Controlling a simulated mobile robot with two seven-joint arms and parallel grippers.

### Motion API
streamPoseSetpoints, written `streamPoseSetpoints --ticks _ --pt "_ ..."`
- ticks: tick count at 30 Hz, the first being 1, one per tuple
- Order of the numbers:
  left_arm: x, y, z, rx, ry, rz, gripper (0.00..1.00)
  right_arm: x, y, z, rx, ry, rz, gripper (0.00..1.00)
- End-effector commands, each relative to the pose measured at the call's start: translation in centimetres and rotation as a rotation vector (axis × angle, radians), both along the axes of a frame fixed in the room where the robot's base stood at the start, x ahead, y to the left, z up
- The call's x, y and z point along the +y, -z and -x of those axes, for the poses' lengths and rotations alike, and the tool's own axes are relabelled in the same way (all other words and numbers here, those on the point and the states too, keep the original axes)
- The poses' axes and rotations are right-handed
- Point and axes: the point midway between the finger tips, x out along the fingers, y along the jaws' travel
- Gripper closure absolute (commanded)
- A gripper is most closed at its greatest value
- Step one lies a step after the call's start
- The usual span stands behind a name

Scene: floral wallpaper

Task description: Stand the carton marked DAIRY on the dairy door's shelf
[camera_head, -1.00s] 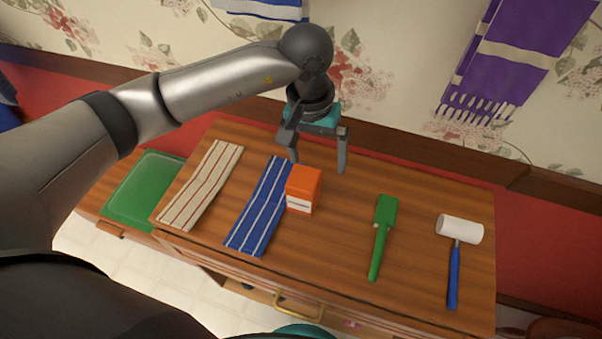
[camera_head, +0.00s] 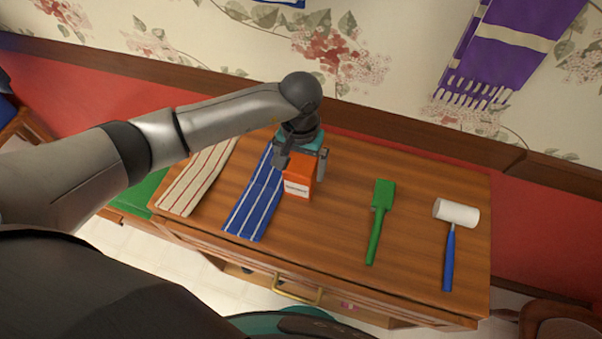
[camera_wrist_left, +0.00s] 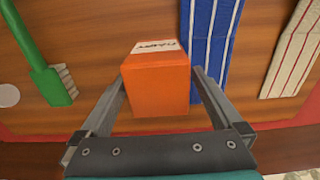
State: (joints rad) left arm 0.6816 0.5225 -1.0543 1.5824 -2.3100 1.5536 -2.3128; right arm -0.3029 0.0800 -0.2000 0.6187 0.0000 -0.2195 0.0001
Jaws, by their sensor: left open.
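An orange carton (camera_head: 298,178) with a white label stands on the wooden cabinet top, touching or close to the right edge of the blue striped towel; the label's writing is too small to read. My left gripper (camera_head: 298,172) is over the carton with its fingers open on either side of it. In the left wrist view the carton (camera_wrist_left: 157,82) lies between the two open fingers (camera_wrist_left: 157,100), with a gap visible at least on the left. No dairy door or shelf can be made out. My right gripper is not in view.
A blue striped towel (camera_head: 254,205) and a cream striped towel (camera_head: 198,178) lie to the left. A green brush-like tool (camera_head: 380,215) and a white-headed mallet (camera_head: 456,215) lie to the right. The cabinet top (camera_head: 335,225) between carton and green tool is clear.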

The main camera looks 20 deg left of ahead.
Motion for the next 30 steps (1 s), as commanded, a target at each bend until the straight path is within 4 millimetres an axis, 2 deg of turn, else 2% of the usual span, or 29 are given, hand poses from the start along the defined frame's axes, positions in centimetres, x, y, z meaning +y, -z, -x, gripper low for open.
streamPoseSetpoints --ticks 3,6,15,30 --pt "-0.3 2.0 0.2 0.003 -0.002 0.002 0.0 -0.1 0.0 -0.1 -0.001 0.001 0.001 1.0" --pt "-0.2 3.1 0.2 0.002 0.0 0.002 0.0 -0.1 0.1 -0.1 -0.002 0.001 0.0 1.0" --pt "-0.2 3.4 0.1 -0.001 0.0 0.001 0.0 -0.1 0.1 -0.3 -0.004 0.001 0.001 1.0" --pt "-0.2 3.4 0.1 0.0 0.0 0.001 0.56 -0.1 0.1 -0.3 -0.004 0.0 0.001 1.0"
